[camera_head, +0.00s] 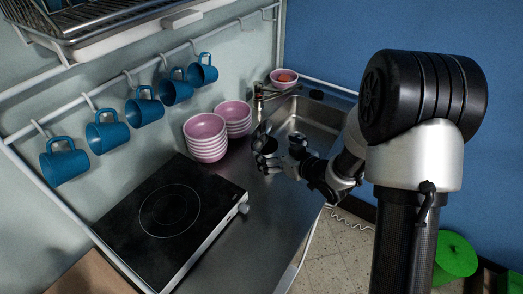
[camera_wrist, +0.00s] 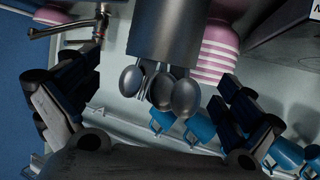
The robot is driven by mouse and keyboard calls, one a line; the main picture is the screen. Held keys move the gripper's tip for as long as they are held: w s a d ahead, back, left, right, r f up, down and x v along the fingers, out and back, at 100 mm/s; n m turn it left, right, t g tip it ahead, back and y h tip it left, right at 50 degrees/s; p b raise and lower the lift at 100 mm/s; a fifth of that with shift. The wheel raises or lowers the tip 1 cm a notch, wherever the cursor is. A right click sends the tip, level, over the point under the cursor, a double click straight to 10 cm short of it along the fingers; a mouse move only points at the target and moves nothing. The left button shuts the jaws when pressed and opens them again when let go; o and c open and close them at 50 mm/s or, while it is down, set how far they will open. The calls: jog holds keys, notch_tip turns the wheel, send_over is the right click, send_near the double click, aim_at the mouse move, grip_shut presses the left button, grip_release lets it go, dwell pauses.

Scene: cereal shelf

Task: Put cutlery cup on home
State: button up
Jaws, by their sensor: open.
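The cutlery cup (camera_head: 267,146) is a dark cylinder on the metal counter just left of the sink, with spoon heads sticking up out of it. In the wrist view, which is upside down, the grey metal cup (camera_wrist: 167,35) looks upright and holds several spoons (camera_wrist: 162,92) and forks. My gripper (camera_head: 282,157) is at the cup's near right side, fingers towards it. In the wrist view my gripper (camera_wrist: 157,80) is open, with its fingers wide apart on either side of the cutlery and no grip on the cup. No place marked as home can be made out.
Stacks of pink bowls (camera_head: 205,138) stand left of the cup. The sink (camera_head: 308,122) and its faucet (camera_head: 259,98) are right and behind. A black hob (camera_head: 170,212) is at front left. Blue mugs (camera_head: 145,106) hang from a rail. Bare counter (camera_head: 262,210) lies in front.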

aim_at(272, 145)
jog(key=b+x, duration=0.1)
jog(key=x, duration=0.7)
jog(key=shift+b, duration=0.4)
jog(key=shift+c, duration=0.6)
jog(key=c, duration=1.2)
